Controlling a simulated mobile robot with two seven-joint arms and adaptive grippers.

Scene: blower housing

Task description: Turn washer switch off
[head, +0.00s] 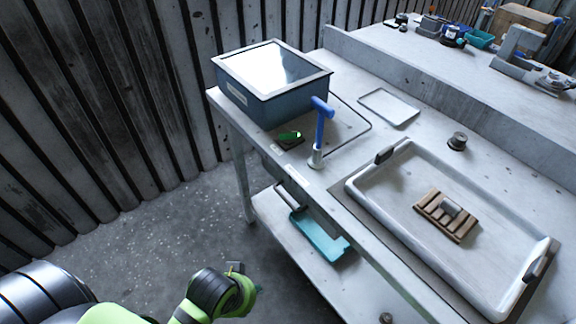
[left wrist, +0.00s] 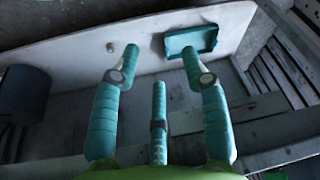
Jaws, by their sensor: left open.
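The washer (head: 270,95) is a blue-grey box with a pale, shiny top at the far left end of the bench. A green switch (head: 290,136) on a dark base sits on the bench in front of it. Whether its rocker is on or off is too small to tell, though its green face shows. My left gripper (head: 247,279) is low in front of the bench, well below and apart from the switch. In the left wrist view its teal fingers (left wrist: 160,68) are spread open with nothing between them. My right gripper is out of view.
A blue T-shaped handle (head: 321,112) stands upright right of the switch. A large metal tray (head: 375,205) holds a brown slatted piece (head: 447,215). A teal tray (head: 320,240) lies on the lower shelf, also in the left wrist view (left wrist: 190,41). The floor at left is clear.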

